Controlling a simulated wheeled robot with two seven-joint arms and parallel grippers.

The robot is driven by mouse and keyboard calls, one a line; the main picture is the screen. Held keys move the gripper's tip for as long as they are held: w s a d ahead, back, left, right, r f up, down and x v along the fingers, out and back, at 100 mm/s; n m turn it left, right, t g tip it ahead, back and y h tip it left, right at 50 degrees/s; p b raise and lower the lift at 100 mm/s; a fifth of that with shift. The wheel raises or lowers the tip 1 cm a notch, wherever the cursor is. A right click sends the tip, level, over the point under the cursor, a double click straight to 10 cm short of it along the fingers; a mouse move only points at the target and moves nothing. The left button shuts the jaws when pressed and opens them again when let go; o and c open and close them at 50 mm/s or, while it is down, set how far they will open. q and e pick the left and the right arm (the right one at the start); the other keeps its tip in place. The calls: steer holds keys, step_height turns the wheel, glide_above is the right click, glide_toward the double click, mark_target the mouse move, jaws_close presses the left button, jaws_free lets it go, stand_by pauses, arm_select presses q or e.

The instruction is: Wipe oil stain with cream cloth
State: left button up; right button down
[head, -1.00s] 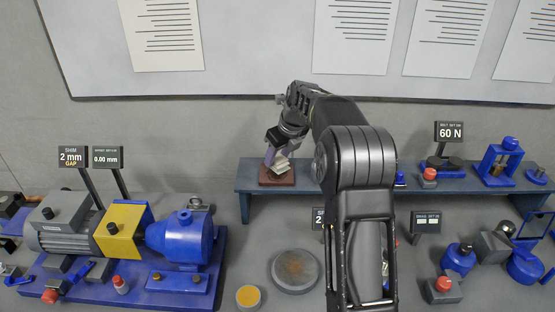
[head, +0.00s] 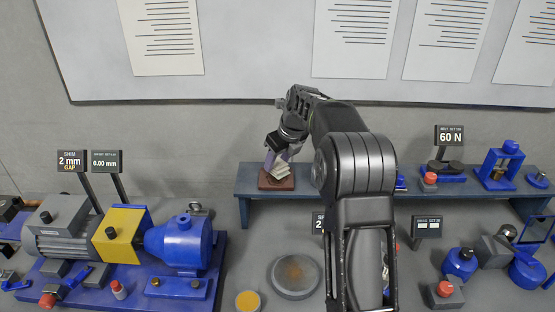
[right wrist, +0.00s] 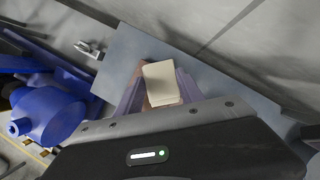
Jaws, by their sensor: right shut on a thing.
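The cream cloth (head: 282,170) is a small folded pad at the brown tray (head: 267,184) on the blue-grey shelf. My right gripper (head: 272,160) reaches over the shelf and is shut on the cloth. In the right wrist view the cloth (right wrist: 161,84) lies between the two purplish fingers, above the shelf. I cannot tell whether the cloth still touches the tray. A brownish oil stain (head: 295,270) marks the top of a round grey plate (head: 290,291) on the bench in front of the shelf. My left gripper is out of the head view.
A blue motor and pump assembly (head: 180,245) with a yellow guard (head: 120,235) fills the left. A small orange-topped disc (head: 248,299) stands beside the stained plate. Small blue devices and red buttons (head: 444,289) stand at the right. My right arm hides the bench's middle right.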

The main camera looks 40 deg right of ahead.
mark_target(276, 170)
steer(key=shift+s+a, duration=0.75)
steer(key=shift+s, duration=0.25)
steer(key=shift+s+a, duration=0.35)
steer(key=shift+s, duration=0.05)
steer(key=shift+s+a, duration=0.5)
steer(key=shift+s, duration=0.2)
steer(key=shift+s+a, duration=0.3)
steer(key=shift+s, duration=0.15)
steer(key=shift+a+f, duration=0.1)
